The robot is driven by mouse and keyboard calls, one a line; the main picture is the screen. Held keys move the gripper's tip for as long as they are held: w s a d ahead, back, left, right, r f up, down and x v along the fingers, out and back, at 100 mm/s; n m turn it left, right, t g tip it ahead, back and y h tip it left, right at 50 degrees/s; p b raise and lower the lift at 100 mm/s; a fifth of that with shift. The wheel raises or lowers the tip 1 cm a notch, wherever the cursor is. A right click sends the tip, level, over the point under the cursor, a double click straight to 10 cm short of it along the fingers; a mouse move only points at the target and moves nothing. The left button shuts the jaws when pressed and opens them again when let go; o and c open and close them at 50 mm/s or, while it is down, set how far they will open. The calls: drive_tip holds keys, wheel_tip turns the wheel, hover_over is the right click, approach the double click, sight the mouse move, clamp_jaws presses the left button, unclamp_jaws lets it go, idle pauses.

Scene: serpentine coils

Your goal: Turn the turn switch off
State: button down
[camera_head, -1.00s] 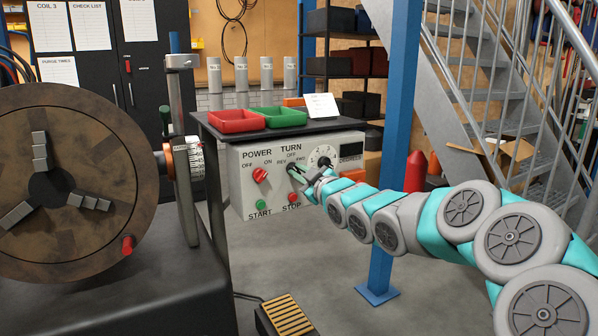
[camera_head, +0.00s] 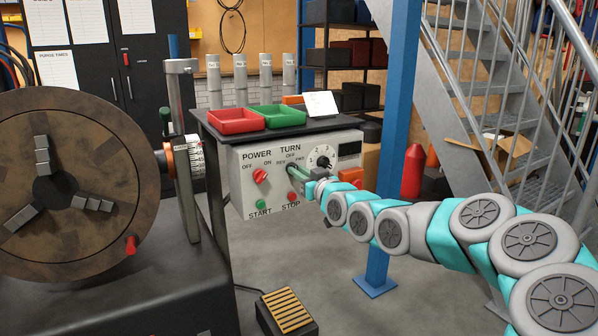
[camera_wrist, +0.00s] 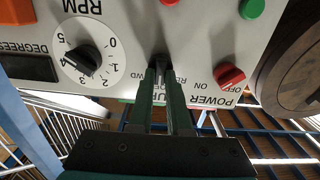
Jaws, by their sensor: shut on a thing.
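The grey control panel (camera_head: 245,190) has a TURN switch marked REV, OFF and FWD in the middle. My gripper (camera_head: 292,173) reaches the panel from the right, below the TURN label. In the wrist view, its two green fingers (camera_wrist: 162,75) are closed around the dark turn switch (camera_wrist: 158,60), close against the panel face. The fingers cover most of the switch and part of its lettering, so I cannot tell which mark it points to.
Beside it are the red POWER knob (camera_head: 260,175), RPM dial (camera_head: 322,162), green START button (camera_head: 262,207) and red STOP button (camera_head: 292,197). A chuck (camera_head: 60,190) stands left, a blue post (camera_head: 395,130) right, and a foot pedal (camera_head: 287,311) on the floor.

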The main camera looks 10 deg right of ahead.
idle(0.5)
drive_tip(key=c, duration=0.9)
unclamp_jaws()
drive_tip(key=shift+o, duration=0.2)
drive_tip(key=b+v, duration=0.1)
drive_tip(key=v, duration=0.6)
drive_tip(key=shift+s+b, duration=0.35)
drive_tip(key=shift+d, duration=0.1)
